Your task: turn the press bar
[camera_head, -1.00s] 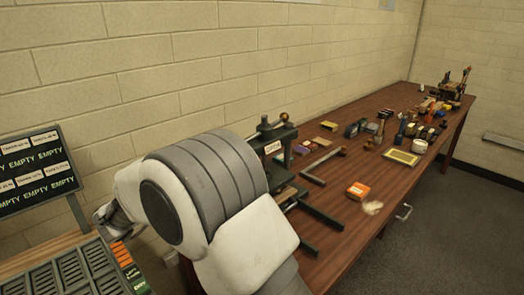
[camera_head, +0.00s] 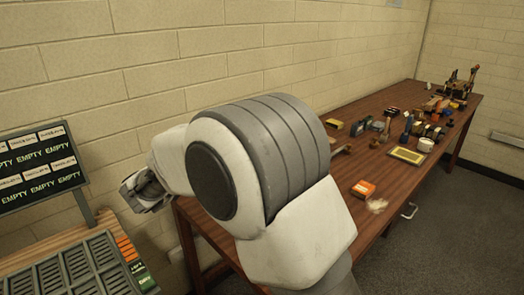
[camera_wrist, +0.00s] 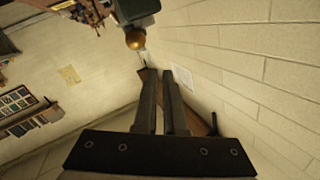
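The press's brass ball (camera_wrist: 135,39) hangs below a dark block (camera_wrist: 137,8) at the top of the wrist view. I cannot tell how much of the press bar shows there. My gripper (camera_wrist: 159,72) has its two dark fingers almost together, a thin gap between them and nothing held. In the picture the ball lies just beyond and left of the fingertips; I see no contact. In the head view my gripper (camera_head: 140,195) is left of the table, its fingers unclear. My arm hides the press in that view.
The wooden table (camera_head: 395,185) runs along the brick wall. An orange box (camera_head: 363,189), a yellow-framed tray (camera_head: 407,155) and several small tools and bottles stand on it. A slotted rack (camera_head: 75,265) and a dark EMPTY board (camera_head: 40,165) are at left.

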